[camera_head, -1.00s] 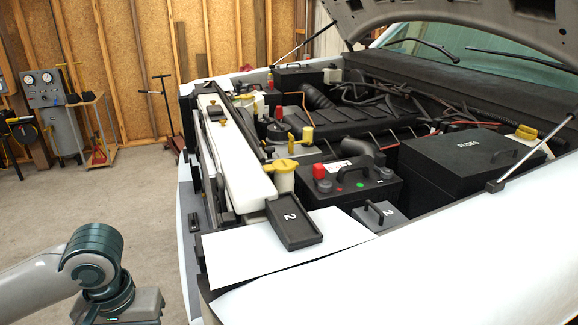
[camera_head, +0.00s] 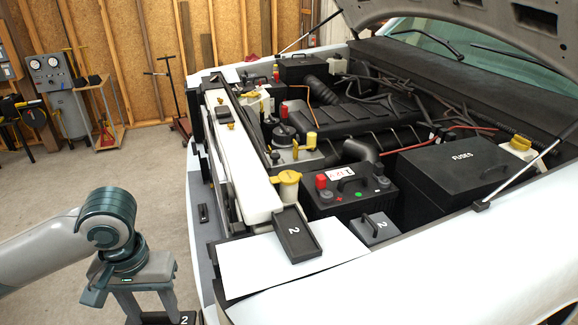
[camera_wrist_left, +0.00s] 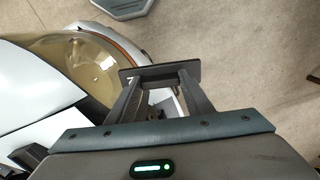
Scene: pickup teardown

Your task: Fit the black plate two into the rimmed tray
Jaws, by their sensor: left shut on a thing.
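The black plate two (camera_head: 183,319) shows at the bottom edge of the head view, with a white 2 on it; its lower part is cut off by the frame. My left gripper (camera_head: 150,309) is shut on it, low in front of the truck. In the left wrist view the dark plate (camera_wrist_left: 160,70) lies across the fingertips of my left gripper (camera_wrist_left: 160,82). The black rimmed tray (camera_head: 312,253), also marked 2, lies on a white sheet at the truck's front corner. The held plate is apart from the tray, left of and below it. My right gripper is not in view.
The white sheet (camera_head: 250,265) is bare around the tray. The raised hood is above; open floor lies left.

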